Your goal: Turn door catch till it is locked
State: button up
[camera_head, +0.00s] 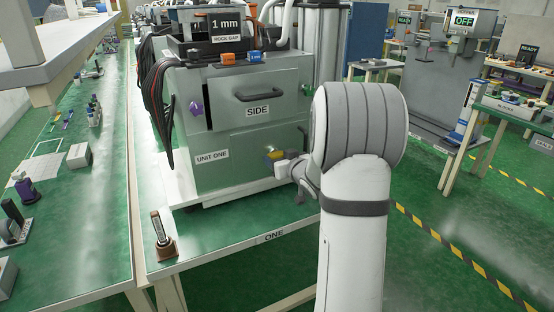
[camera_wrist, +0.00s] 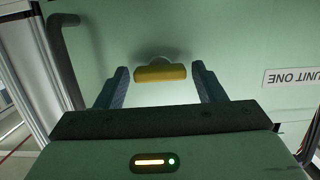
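The door catch is a small yellow bar (camera_head: 274,154) on the lower front panel of the green-grey machine (camera_head: 225,172), right of the UNIT ONE label. In the wrist view the yellow bar (camera_wrist: 160,73) lies level across the picture on a round pale mount. My gripper (camera_wrist: 160,68) is open, with one dark finger on each side of the bar and gaps between. I cannot tell how far the fingertips reach along its depth. In the head view my arm hides most of my gripper, and only a pale part shows beside the catch.
Above is a SIDE panel with a dark handle (camera_head: 259,93); a purple knob (camera_head: 196,107) sits left. A dark handle (camera_wrist: 68,60) is near the wrist view's left edge. Cables (camera_head: 158,95) hang left of the machine. A small brown-based device (camera_head: 162,238) stands on the bench (camera_head: 222,237).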

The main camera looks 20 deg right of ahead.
jog(key=shift+o, duration=1.2)
jog(key=shift+s, duration=0.1)
jog(key=s+a+r+g+p, duration=0.3)
jog(key=s+a, duration=0.3)
jog(key=s, duration=0.5)
jog(key=s+a+r+g+p, duration=0.3)
jog(key=s+a, duration=0.4)
jog(key=s, duration=0.5)
jog(key=s+a+r+g+p, duration=0.4)
jog(key=s+a+g+p, duration=0.1)
jog(key=s, duration=0.7)
jog(key=shift+a+g+h, duration=0.3)
jog(key=shift+a+g, duration=0.5)
jog(key=shift+g, duration=0.3)
jog(key=shift+w+d+r, duration=0.1)
